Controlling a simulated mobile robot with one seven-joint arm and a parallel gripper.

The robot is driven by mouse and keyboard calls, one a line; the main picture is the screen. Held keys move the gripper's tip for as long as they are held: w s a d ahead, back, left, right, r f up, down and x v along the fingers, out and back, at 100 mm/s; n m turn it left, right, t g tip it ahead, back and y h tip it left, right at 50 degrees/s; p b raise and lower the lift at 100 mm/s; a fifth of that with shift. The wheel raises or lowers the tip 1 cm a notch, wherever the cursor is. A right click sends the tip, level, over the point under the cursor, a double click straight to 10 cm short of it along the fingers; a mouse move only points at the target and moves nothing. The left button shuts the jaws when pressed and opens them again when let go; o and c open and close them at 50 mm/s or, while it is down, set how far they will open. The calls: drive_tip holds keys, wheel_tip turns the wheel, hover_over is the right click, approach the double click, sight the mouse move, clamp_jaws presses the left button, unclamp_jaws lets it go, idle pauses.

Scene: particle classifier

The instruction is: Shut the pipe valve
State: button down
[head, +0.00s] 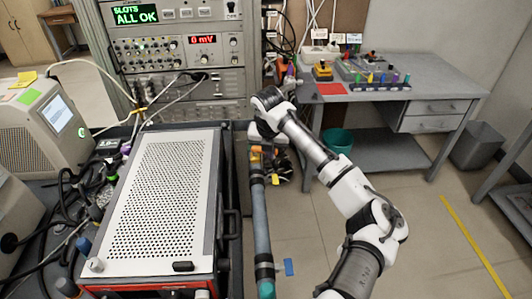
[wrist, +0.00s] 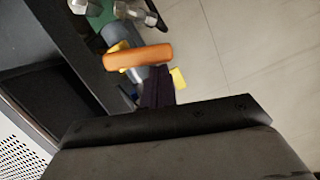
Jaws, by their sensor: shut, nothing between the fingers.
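The valve's orange handle (head: 256,155) shows small in the head view, beside the equipment rack, at the upper end of a grey pipe (head: 261,222). In the wrist view the orange handle (wrist: 138,56) looks like a thick bar lying across the grey pipe, just beyond my fingers. My gripper (wrist: 157,84) is shut and empty, with its dark fingers close to the handle's near side. I cannot tell whether they touch it. A yellow tag (wrist: 178,78) hangs right of the fingers. My wrist partly hides the valve area in the head view.
A perforated white-topped cabinet (head: 155,190) stands left of the pipe. A grey workbench (head: 400,85) is at the back right, with a teal bin (head: 338,141) below it. The floor (head: 440,255) to the right is mostly clear.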

drive_tip(key=shift+w+d, duration=0.5)
drive_tip(key=shift+w, duration=0.15)
drive_tip(key=shift+w+d, duration=0.1)
drive_tip(key=shift+w, duration=0.05)
idle(0.5)
